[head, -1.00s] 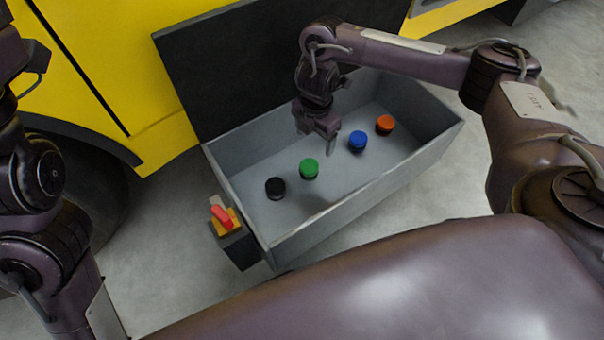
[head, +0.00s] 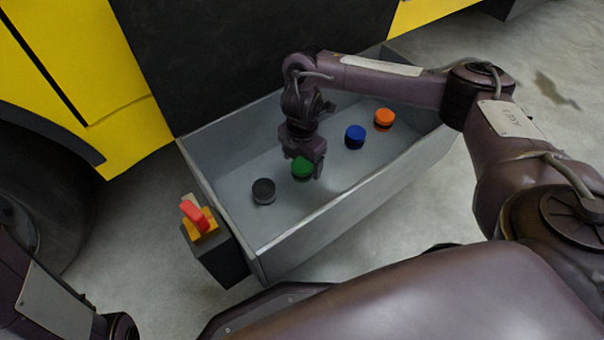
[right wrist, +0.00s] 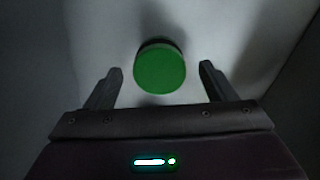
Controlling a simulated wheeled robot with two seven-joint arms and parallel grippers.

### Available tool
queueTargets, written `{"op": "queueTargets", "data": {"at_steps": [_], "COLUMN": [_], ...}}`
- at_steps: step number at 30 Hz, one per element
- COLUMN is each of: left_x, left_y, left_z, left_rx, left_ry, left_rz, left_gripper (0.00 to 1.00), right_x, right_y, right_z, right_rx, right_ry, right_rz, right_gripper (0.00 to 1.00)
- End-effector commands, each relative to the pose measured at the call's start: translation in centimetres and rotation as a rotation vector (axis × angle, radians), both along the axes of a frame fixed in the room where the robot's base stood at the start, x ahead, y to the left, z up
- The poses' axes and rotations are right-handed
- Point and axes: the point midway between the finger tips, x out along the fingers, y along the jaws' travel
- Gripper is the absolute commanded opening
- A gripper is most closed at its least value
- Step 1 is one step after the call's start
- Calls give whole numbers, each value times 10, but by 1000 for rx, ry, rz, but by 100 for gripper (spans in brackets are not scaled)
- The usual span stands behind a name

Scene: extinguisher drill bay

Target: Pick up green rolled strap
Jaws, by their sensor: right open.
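The green rolled strap (head: 302,168) lies on the floor of the grey box, its top partly covered by my right gripper in the head view. In the right wrist view the green strap (right wrist: 160,70) shows as a round green disc with a dark side, between and slightly beyond the fingertips. My right gripper (head: 306,172) is open and points down over the strap; its fingers (right wrist: 160,80) stand apart on either side, with gaps to the strap. My left arm (head: 60,305) shows at the lower left; its gripper is not visible.
A black roll (head: 264,191) lies left of the green one; a blue roll (head: 355,136) and an orange roll (head: 384,118) lie to the right. The grey box's walls (head: 335,215) surround them. A red switch (head: 195,214) on a dark block stands at the box's left end.

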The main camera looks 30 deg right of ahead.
Motion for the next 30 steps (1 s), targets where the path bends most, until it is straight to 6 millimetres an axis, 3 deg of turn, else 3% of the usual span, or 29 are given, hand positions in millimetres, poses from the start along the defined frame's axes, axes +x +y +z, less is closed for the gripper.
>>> {"op": "queueTargets", "data": {"at_steps": [1, 3, 12, 24, 30], "left_x": [0, 0, 0, 0, 0], "left_y": [0, 0, 0, 0, 0], "left_z": [-15, -21, -20, -20, -20], "left_rx": [0, 0, 1, 1, 0], "left_ry": [1, 1, 1, 1, 0], "left_rz": [0, 0, -1, -1, -1], "left_gripper": [36, 36, 36, 36, 36], "right_x": [1, 0, 0, 0, 0], "right_y": [0, 0, 0, 0, 0], "right_z": [-15, -23, -24, -24, -23], "right_rx": [-1, -1, -1, -1, -1], "right_ry": [0, 1, 0, 1, 0], "right_rz": [0, 0, -1, -1, -1], "right_gripper": [77, 77, 76, 24, 23]}}
